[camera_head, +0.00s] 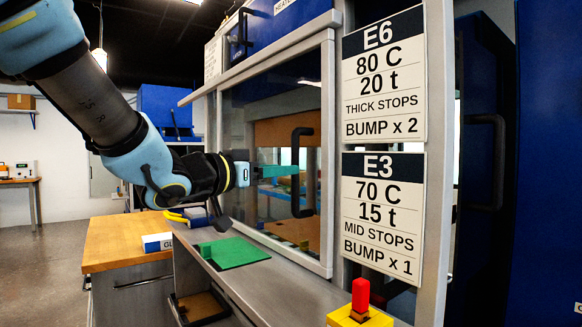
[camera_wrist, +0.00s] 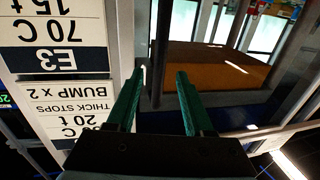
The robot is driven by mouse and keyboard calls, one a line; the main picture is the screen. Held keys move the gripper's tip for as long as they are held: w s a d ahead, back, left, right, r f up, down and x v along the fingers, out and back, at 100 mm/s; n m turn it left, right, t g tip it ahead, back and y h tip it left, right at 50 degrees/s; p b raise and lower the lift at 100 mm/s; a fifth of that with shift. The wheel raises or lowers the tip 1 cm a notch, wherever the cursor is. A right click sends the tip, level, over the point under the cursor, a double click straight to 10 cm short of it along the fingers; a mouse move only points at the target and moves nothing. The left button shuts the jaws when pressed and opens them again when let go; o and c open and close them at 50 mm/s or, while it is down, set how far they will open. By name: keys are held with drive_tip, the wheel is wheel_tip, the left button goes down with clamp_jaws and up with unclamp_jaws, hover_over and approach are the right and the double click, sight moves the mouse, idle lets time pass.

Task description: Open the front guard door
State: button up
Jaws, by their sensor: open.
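The front guard door (camera_head: 237,128) is a glass panel in a grey frame; it looks shut. Its black bow handle (camera_head: 295,200) stands upright near the door's right side. My gripper (camera_head: 289,171) reaches in from the left, its green fingers level with the handle's middle. In the wrist view my gripper (camera_wrist: 160,75) has its two fingers apart and nothing clamped. A dark upright bar (camera_wrist: 160,40), apparently the handle, shows between the fingertips. I cannot tell whether the fingers touch it.
The E6 sign (camera_head: 384,75) and E3 sign (camera_head: 383,217) hang on the post right of the door. A red-topped yellow block (camera_head: 360,318) and a green mat (camera_head: 234,253) lie on the grey ledge below. A wooden-topped bench (camera_head: 115,242) stands at left.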

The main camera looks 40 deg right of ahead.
drive_tip(key=d, duration=0.5)
drive_tip(key=shift+w+d+p, duration=0.15)
drive_tip(key=shift+w+p, duration=0.15)
drive_tip(key=shift+p, duration=0.1)
clamp_jaws()
idle(1.0)
